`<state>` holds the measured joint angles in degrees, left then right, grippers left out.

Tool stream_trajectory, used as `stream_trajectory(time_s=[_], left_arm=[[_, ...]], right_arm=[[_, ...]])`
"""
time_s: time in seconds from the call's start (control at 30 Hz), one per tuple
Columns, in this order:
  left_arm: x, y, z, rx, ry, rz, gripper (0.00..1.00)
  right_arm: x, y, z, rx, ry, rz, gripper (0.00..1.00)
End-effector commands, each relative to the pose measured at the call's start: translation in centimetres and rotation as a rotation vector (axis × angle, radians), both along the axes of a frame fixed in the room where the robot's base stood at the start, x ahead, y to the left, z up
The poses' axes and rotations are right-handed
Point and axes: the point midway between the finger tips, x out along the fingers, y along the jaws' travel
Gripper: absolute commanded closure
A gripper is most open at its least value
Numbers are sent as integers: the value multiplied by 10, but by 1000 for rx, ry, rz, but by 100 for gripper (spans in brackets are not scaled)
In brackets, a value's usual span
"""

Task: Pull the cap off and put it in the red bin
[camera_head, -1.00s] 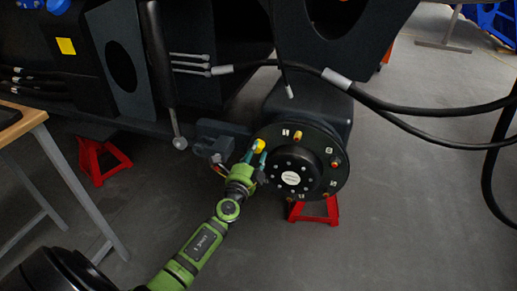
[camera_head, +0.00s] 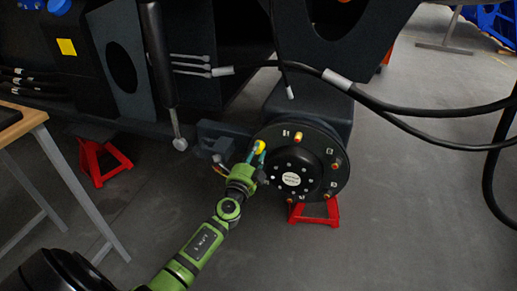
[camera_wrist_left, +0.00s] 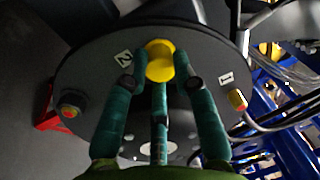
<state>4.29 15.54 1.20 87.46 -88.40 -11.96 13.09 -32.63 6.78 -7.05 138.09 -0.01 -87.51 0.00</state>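The yellow cap (camera_head: 260,146) is on the upper-left rim of a dark round hub (camera_head: 322,172) below the chassis. In the left wrist view the cap (camera_wrist_left: 160,61) lies among the fingertips of my left gripper (camera_wrist_left: 160,70), with one finger on each side and one below. The same left gripper (camera_head: 257,155) reaches the cap from the lower left in the head view. The fingertips are at or very near the cap; whether they press on it is unclear. I do not see the red bin. My right gripper is out of view.
Several orange-tipped studs, such as one at the top (camera_head: 298,137), stick out around the hub. Red stands (camera_head: 103,163) stand on the floor. Black hoses (camera_head: 430,108) hang at the right. A wooden-topped table (camera_head: 20,122) is at the left. The right floor is mostly clear.

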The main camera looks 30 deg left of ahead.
Motion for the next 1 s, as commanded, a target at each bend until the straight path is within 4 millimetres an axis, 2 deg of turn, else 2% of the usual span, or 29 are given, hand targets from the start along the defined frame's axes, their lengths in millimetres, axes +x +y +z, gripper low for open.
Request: stream_trajectory(time_s=[1.0], left_arm=[[-45,-11,-4,1,1,0,91]], right_arm=[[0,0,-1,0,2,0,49]])
